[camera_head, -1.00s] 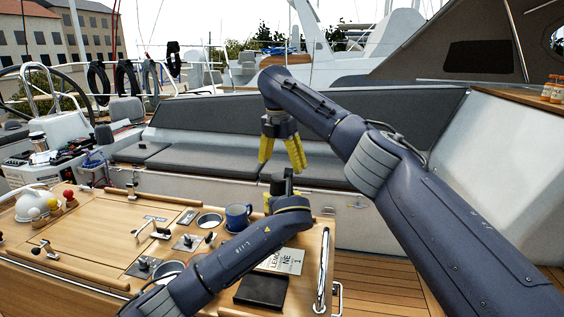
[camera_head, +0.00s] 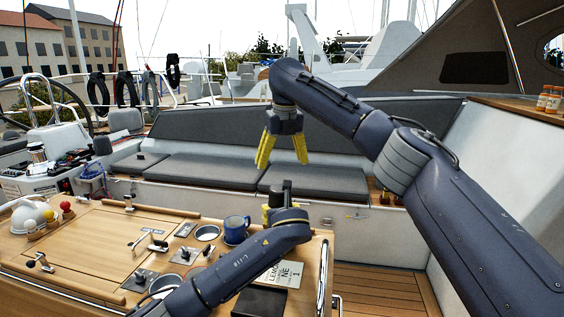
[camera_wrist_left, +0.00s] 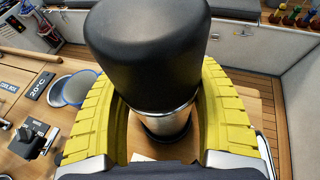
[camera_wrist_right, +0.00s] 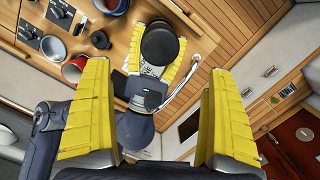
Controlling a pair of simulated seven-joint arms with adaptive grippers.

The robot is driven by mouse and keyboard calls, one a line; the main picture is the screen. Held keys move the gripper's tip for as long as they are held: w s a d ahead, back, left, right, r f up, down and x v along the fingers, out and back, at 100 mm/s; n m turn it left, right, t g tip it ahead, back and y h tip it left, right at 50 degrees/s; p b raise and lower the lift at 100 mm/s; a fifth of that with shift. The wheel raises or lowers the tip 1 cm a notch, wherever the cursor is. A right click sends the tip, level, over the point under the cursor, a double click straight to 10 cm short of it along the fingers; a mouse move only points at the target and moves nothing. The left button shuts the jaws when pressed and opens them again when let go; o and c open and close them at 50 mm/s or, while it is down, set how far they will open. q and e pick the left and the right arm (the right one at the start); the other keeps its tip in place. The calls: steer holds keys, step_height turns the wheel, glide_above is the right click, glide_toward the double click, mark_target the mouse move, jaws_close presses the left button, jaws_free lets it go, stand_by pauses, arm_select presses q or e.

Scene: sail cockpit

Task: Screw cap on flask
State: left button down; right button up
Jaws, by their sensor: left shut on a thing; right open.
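My left gripper (camera_head: 278,207) is low over the right end of the cockpit table. Its yellow fingers are closed around a flask with a black rounded top (camera_wrist_left: 148,50) and a steel band (camera_wrist_left: 165,122). The flask is upright, and its dark top (camera_wrist_right: 159,45) also shows in the right wrist view. I cannot tell whether this black top is a separate cap. My right gripper (camera_head: 283,160) points down above the left one, apart from the flask. Its two yellow fingers are spread, with nothing between them.
The wooden table (camera_head: 95,242) holds a blue mug (camera_head: 236,230) left of my left gripper, plus cup holders and a label plate (camera_head: 282,272). Grey bench cushions (camera_head: 215,172) lie behind. Orange-labelled jars (camera_head: 548,99) stand on the ledge at right.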

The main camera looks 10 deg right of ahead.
mark_target(280, 188)
stand_by(0.4)
steer(key=shift+w+a+f, duration=0.1)
steer(key=shift+w+f, duration=0.2)
steer(key=shift+f, duration=1.7)
steer(key=shift+w+a+f, duration=0.1)
steer(key=shift+w+f, duration=0.15)
steer(key=shift+f, duration=1.7)
steer(key=shift+w+f, duration=0.3)
steer(key=shift+f, duration=1.7)
steer(key=c, duration=1.5)
steer(key=m, duration=0.4)
steer(key=shift+m+h, duration=0.3)
steer(key=shift+h, duration=0.1)
steer(key=m, duration=0.5)
steer(key=shift+h, duration=0.3)
